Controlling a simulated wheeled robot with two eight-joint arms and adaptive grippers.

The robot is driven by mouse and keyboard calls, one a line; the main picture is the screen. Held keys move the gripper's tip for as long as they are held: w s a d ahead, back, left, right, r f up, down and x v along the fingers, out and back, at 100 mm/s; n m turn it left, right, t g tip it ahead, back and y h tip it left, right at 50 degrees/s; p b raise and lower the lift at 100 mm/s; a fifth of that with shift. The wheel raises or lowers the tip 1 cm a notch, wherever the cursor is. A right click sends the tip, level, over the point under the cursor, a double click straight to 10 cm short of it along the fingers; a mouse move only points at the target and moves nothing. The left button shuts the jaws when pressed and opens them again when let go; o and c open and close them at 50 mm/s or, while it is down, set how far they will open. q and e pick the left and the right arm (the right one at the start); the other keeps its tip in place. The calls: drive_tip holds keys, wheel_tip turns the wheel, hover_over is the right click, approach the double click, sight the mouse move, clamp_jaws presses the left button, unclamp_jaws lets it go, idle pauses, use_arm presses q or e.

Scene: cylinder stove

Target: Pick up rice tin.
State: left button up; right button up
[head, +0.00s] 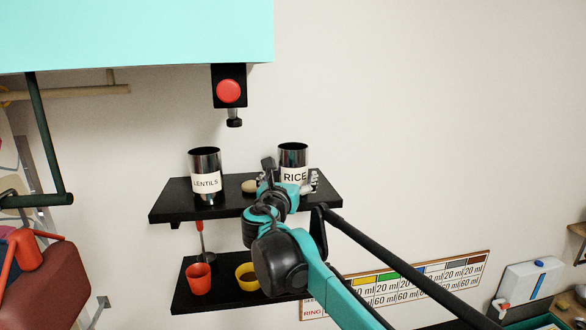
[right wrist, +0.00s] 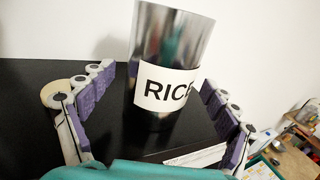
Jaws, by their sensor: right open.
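The rice tin (head: 293,158) is a shiny metal cylinder with a white label, upright on the upper black shelf. In the right wrist view the rice tin (right wrist: 168,45) is large, its "RICE" label partly cut off by the right finger. My right gripper (head: 291,178) is open, with its arm reaching up from the lower right. In the wrist view the purple-padded fingers of my right gripper (right wrist: 157,78) lie on either side of the tin. A gap shows at the left finger; I cannot tell whether the right one touches. My left gripper is not in view.
The lentils tin (head: 205,170) stands left of the rice tin on the upper shelf (head: 172,205). A pale round object (head: 250,186) lies between them. Red (head: 199,279) and yellow (head: 246,276) cups stand on the lower shelf. A red-button dispenser (head: 229,92) hangs above.

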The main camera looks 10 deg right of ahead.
sight(293, 158)
drive_tip(key=x, duration=0.3)
drive_tip(key=shift+f, duration=0.1)
drive_tip(key=shift+s+a, duration=0.1)
drive_tip(key=shift+s, duration=0.2)
drive_tip(key=c, duration=1.5)
drive_tip(key=shift+w+r, duration=0.2)
drive_tip(key=shift+r, duration=0.4)
wheel_tip(293, 158, up, 3)
drive_tip(key=shift+f+b, duration=0.1)
drive_tip(key=shift+b, duration=0.3)
drive_tip(key=shift+s+d+r+b, duration=0.35)
drive_tip(key=shift+s+d+r, duration=0.85)
drive_tip(key=shift+d, duration=0.4)
drive_tip(key=shift+s+d+r+b, duration=0.4)
drive_tip(key=shift+s+d+r, duration=0.75)
drive_tip(key=shift+d, duration=0.45)
drive_tip(key=shift+s+d+r+b, duration=0.35)
drive_tip(key=shift+s+d+r, duration=0.85)
drive_tip(key=shift+d, duration=0.35)
